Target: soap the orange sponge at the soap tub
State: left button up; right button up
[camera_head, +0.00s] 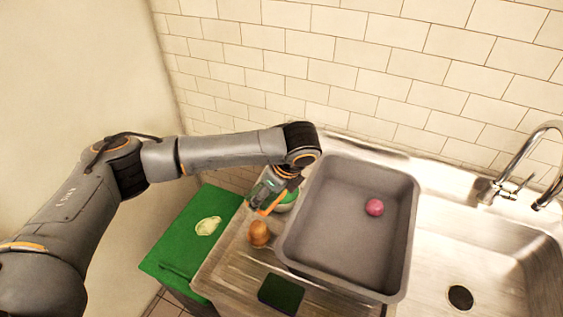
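My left gripper (268,196) points down at the left side of the grey basin, over the steel drainboard. A bright orange patch (265,209) shows at its fingertips; it may be the edge of the orange sponge, but it is too small and covered to be sure. A round tub with green and pale parts (288,199), which looks like the soap tub, is right beside the gripper and partly hidden by it. I cannot tell whether the fingers are shut or touch the tub. My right gripper is not in view.
A brown-orange rounded object (259,234) stands just in front of the gripper. A grey basin (335,245) holds a pink ball-like item (374,207). A green board (180,245) carries a pale green piece (208,226). A dark green pad (281,294) lies in front. The faucet (515,165) is right.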

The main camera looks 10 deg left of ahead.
pick_arm(q)
jog(key=w+m+t+h, duration=0.1)
jog(key=w+m, duration=0.1)
jog(key=m, duration=0.3)
jog(key=w+d+m+t+h+p, duration=0.1)
jog(key=w+m+h, duration=0.1)
jog(key=m, duration=0.3)
jog(key=w+m+h+p, duration=0.1)
jog(key=w+m+h, duration=0.1)
jog(key=w+m, duration=0.2)
jog(key=shift+w+d+f+m+t, duration=0.15)
jog(key=shift+f+m+t, duration=0.05)
jog(key=shift+m+t, duration=0.25)
notch_tip(320, 180, down, 5)
jog(key=b, duration=0.6)
jog(key=shift+f, duration=0.5)
dwell(0.7)
